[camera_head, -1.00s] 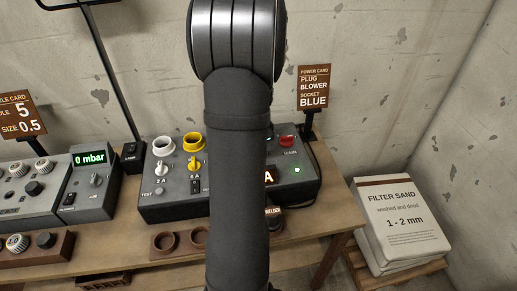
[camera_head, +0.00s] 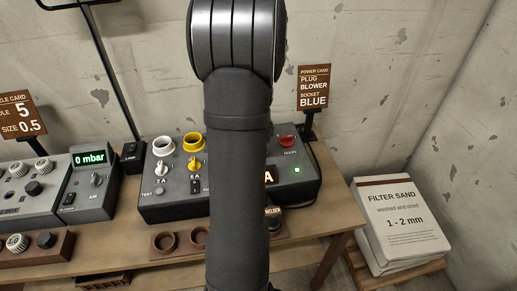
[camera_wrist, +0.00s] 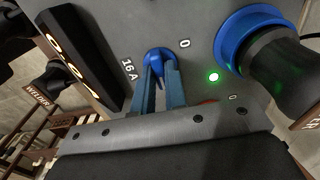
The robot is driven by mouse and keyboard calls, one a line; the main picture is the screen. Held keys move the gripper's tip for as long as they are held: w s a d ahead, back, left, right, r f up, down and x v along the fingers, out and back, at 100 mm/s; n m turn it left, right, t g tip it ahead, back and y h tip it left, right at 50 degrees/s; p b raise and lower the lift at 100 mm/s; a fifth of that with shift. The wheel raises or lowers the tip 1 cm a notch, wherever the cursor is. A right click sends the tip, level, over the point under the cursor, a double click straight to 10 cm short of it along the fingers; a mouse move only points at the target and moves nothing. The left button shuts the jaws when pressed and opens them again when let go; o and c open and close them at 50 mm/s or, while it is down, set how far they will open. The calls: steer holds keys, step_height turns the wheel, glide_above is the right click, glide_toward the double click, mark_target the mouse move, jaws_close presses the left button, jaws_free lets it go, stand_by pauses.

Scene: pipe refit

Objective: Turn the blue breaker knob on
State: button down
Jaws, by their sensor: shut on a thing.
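The blue breaker knob (camera_wrist: 158,58) sits on the grey power panel between a "16 A" mark and a "0" mark in the wrist view. My gripper (camera_wrist: 159,72) is shut on it, with one blue-grey finger on each side. The fingers hide part of the knob, so I cannot tell exactly where its pointer stands. In the head view my arm covers the knob and the gripper. The power panel (camera_head: 160,207) there stands on the bench behind my arm.
A black plug (camera_wrist: 284,72) sits in the blue socket (camera_wrist: 232,35), close right of my gripper. A green lamp (camera_wrist: 213,77) is lit between them. An amber display (camera_wrist: 70,58) lies left. The red main button (camera_head: 287,141) and a sand bag (camera_head: 400,225) are right of my arm.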

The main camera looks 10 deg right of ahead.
steer(key=c, duration=1.5)
jaws_free()
steer(key=shift+o, duration=0.2)
step_height(320, 180, up, 18)
steer(key=shift+f, duration=0.2)
steer(key=shift+f, duration=0.1)
step_height(320, 180, down, 17)
steer(key=shift+f, duration=0.2)
steer(key=shift+r, duration=0.1)
